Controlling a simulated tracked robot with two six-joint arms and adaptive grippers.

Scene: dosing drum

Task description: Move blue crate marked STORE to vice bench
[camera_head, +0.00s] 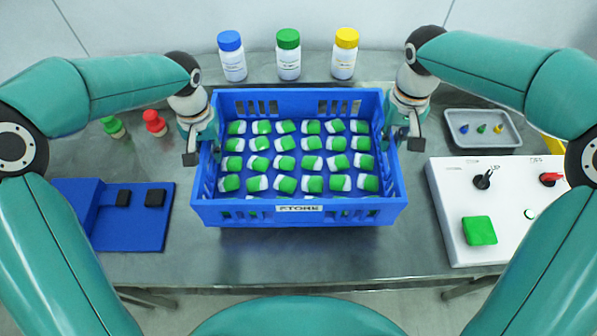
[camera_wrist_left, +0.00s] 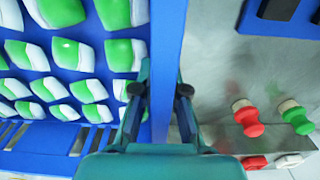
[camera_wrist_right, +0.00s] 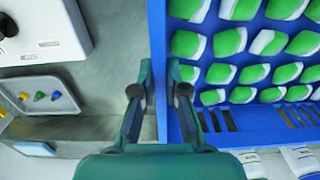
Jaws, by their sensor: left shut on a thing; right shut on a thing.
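The blue crate (camera_head: 299,216) with a white STORE label stands in the middle of the head view, filled with rows of green-and-white packets. My left gripper (camera_head: 204,150) is shut on the crate's left wall; in the left wrist view its fingers (camera_wrist_left: 158,92) straddle the blue wall (camera_wrist_left: 166,60). My right gripper (camera_head: 398,138) is shut on the right wall; in the right wrist view its fingers (camera_wrist_right: 158,92) straddle that wall (camera_wrist_right: 158,40). The crate looks level over the metal table; I cannot tell whether it touches it. No vice is recognisable.
On the metal table (camera_head: 300,262), three capped bottles (camera_head: 288,58) stand behind the crate. A blue fixture (camera_head: 135,220) and red and green knobbed pieces (camera_head: 154,123) are left. A grey tray (camera_head: 483,141) and a white control panel (camera_head: 456,215) are right. The front strip is clear.

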